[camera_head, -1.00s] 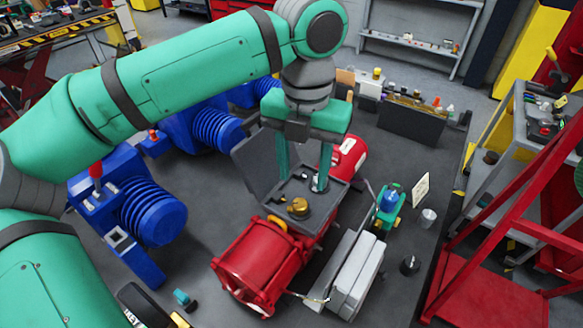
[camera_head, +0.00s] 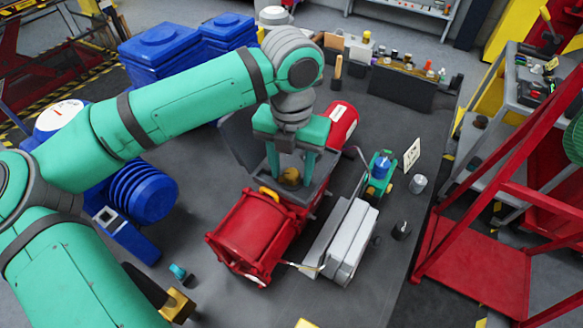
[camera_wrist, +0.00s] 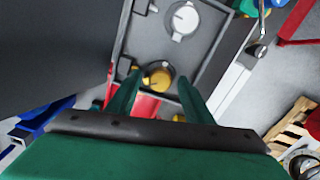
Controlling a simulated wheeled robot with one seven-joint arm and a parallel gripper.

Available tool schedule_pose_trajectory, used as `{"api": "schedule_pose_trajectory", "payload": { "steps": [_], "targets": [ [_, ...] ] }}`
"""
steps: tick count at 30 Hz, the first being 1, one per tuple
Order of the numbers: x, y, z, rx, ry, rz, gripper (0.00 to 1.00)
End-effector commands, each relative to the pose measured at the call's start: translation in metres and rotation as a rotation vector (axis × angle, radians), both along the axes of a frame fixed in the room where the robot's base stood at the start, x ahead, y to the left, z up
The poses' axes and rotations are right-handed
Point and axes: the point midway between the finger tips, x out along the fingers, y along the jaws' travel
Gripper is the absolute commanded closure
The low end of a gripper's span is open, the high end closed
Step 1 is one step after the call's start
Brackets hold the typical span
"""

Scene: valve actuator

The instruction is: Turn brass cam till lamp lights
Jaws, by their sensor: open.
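The brass cam (camera_head: 291,176) sits in the dark open box on top of the red actuator (camera_head: 258,228). In the wrist view the cam (camera_wrist: 160,76) is round and yellow. My gripper (camera_head: 290,178) points down over the box with its fingers apart. In the wrist view my gripper (camera_wrist: 159,83) has one finger on each side of the cam; I cannot tell whether they touch it. A pale round disc (camera_wrist: 184,20) lies in the same box beyond the cam. I cannot make out a lit lamp.
The box's raised lid (camera_head: 240,143) stands left of my gripper. A grey-white block unit (camera_head: 345,243) and a small green item with a blue top (camera_head: 381,168) are on the right. A blue ribbed motor (camera_head: 145,190) stands at left. A red frame (camera_head: 470,240) bounds the right side.

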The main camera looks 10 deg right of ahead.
Motion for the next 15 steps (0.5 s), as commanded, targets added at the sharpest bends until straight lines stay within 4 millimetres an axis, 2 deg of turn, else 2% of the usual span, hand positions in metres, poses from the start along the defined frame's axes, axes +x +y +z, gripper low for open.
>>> {"api": "schedule_pose_trajectory", "payload": {
  "steps": [8,13,15],
  "targets": [
    [-0.0001,0.0,-0.0012,0.0,0.0,0.0,0.53],
    [-0.0001,0.0,-0.001,0.0,0.0,0.0,0.94],
    [-0.0001,0.0,-0.001,0.0,0.0,0.0,0.94]
  ]
}}
